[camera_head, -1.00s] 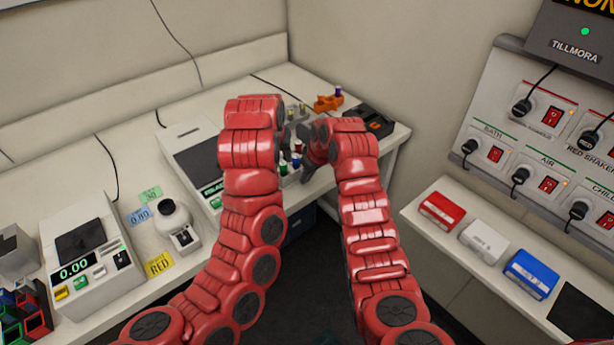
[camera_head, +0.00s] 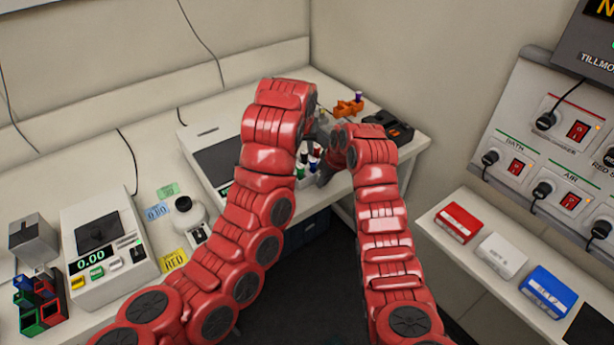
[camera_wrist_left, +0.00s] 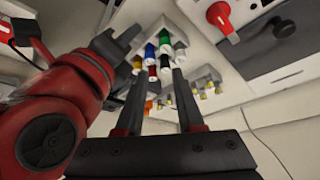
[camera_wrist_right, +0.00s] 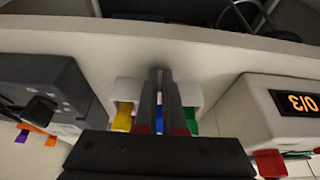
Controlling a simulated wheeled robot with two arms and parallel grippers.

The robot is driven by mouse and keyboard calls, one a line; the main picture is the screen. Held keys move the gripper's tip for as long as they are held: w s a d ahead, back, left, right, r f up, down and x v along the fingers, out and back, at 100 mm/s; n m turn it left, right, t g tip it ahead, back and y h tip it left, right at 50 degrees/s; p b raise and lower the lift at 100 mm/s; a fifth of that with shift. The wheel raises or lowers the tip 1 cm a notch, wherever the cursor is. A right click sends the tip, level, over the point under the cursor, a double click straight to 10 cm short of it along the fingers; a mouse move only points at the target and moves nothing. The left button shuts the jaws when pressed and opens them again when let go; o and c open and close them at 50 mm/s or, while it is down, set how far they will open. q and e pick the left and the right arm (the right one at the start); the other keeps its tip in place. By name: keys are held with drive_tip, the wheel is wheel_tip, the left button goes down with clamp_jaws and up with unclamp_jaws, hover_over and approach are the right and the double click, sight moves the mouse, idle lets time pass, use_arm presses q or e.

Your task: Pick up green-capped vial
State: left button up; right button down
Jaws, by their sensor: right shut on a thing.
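The small rack of colored-cap vials stands on the bench, partly hidden by my arms in the head view. The green-capped vial (camera_wrist_left: 180,44) shows in the left wrist view beside a blue-capped vial (camera_wrist_left: 165,40). My left gripper (camera_wrist_left: 157,82) is open, its fingers apart, with the vials seen beyond and between them. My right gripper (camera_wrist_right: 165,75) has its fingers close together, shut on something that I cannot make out. It is at the rack, with yellow (camera_wrist_right: 123,118) to the left of its fingers and green (camera_wrist_right: 193,120) to the right.
An orange holder (camera_head: 348,107) and a dark device (camera_head: 390,127) stand at the bench's far right end. A white device (camera_head: 208,155) stands left of my left arm. Red, white and blue boxes (camera_head: 546,289) lie on the right shelf.

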sight(300, 167)
use_arm(q)
drive_tip(key=shift+n+g+y, duration=0.4)
drive_tip(key=shift+n+g, duration=0.2)
drive_tip(key=shift+n, duration=0.2)
drive_tip(key=x, duration=0.6)
drive_tip(key=shift+w+a, duration=0.3)
drive_tip(key=x, duration=0.5)
drive_tip(key=shift+s+d+f, duration=0.1)
drive_tip(key=shift+s+f, duration=0.1)
drive_tip(key=shift+s, duration=0.05)
clamp_jaws()
